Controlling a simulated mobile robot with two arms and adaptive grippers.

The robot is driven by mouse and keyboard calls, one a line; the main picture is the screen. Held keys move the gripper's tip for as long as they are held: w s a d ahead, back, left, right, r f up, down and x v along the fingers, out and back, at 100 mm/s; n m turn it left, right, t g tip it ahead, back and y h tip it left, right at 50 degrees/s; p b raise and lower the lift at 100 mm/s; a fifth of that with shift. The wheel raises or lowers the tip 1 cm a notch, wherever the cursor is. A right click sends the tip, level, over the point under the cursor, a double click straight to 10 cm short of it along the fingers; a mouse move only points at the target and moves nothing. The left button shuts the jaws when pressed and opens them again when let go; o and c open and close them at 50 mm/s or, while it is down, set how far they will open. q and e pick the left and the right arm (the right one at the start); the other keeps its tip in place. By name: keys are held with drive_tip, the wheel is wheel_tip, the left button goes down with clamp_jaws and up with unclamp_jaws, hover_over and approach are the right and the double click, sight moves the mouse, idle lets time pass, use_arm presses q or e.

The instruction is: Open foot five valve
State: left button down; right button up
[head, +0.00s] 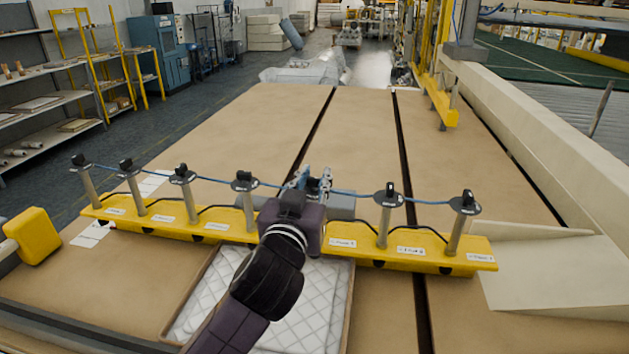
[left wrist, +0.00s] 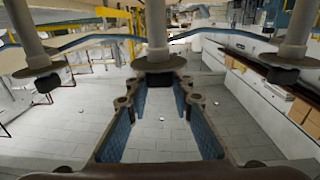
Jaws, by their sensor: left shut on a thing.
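A yellow bar (head: 195,226) lies across the table and carries a row of upright grey posts. Each post is topped by a dark disc and black handle, and a blue line links them. My left gripper (head: 312,183) is at the foot five valve, between the valve on its left (head: 244,182) and the valve on its right (head: 388,197); it hides most of the foot five valve. In the left wrist view, the foot five valve (left wrist: 158,62) sits between the blue-padded fingertips (left wrist: 154,88), which are shut on it. The handle's exact angle is hard to tell.
Neighbouring valves (left wrist: 36,70) stand close on both sides. A white quilted pad (head: 312,300) lies in front of the bar. A yellow block (head: 33,236) is at the left, a cream sloped panel (head: 555,270) at the right.

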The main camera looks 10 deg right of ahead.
use_arm(q)
drive_tip(key=shift+n+y, duration=0.3)
drive_tip(key=shift+y, duration=0.1)
drive_tip(key=c, duration=1.7)
unclamp_jaws()
drive_tip(key=shift+o, duration=0.2)
drive_tip(key=shift+s, duration=0.1)
drive_tip(key=v, duration=1.2)
drive_tip(key=shift+f, duration=0.2)
